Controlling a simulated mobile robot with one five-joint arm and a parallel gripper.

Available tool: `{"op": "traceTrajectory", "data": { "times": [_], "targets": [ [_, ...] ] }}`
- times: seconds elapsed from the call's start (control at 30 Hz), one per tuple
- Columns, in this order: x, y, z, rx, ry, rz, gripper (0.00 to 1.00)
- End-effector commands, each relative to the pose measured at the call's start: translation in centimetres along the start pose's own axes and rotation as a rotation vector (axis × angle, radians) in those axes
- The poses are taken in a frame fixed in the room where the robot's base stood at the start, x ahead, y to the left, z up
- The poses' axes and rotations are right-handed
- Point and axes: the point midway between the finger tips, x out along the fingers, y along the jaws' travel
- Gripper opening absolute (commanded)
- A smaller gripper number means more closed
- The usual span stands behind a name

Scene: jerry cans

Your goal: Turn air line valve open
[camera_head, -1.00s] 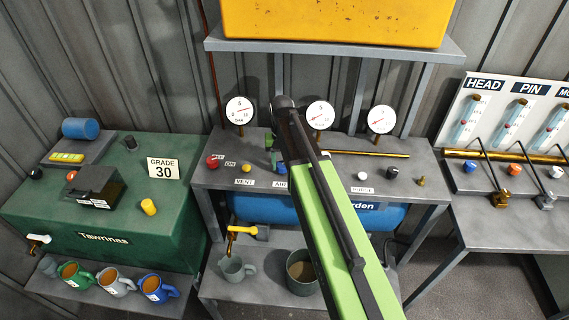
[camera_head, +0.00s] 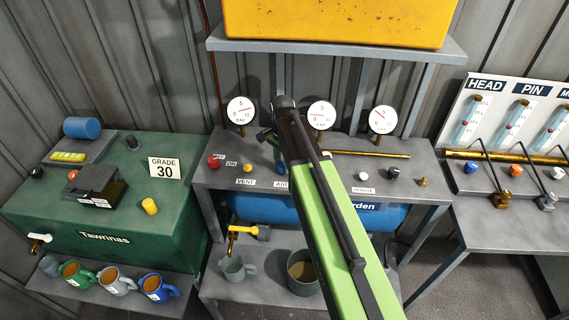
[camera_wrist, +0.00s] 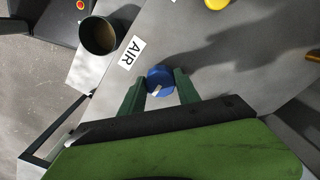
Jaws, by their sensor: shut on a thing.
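The air line valve is a round blue knob (camera_wrist: 160,79) with a pale pointer mark, beside the AIR label (camera_wrist: 131,54) in the wrist view. My gripper (camera_wrist: 158,87) has its two green fingers on opposite sides of the knob, shut on it. In the head view, my arm partly covers the blue knob (camera_head: 281,167) and the AIR label (camera_head: 281,184) on the grey bench (camera_head: 215,178). The gripper is mostly hidden there.
A red knob (camera_head: 214,161) and VENT label (camera_head: 246,182) lie left. A white knob (camera_head: 363,176) and PURGE label (camera_head: 363,190) lie right. Gauges (camera_head: 240,111) stand behind the valves. A yellow case (camera_head: 340,20) sits on the shelf above.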

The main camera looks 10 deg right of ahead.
Motion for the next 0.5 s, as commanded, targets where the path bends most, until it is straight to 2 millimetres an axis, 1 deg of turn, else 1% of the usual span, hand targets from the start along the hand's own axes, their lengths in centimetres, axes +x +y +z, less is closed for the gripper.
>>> {"op": "traceTrajectory", "data": {
  "times": [0.03, 0.2, 0.5],
  "targets": [
    [0.00, 0.13, -0.27, 0.023, 0.005, 0.002, 0.00],
    [0.01, 0.19, -0.31, 0.074, 0.006, 0.003, 0.00],
    [0.02, 0.29, -0.37, 0.102, 0.006, 0.005, 0.00]
  ]
}}
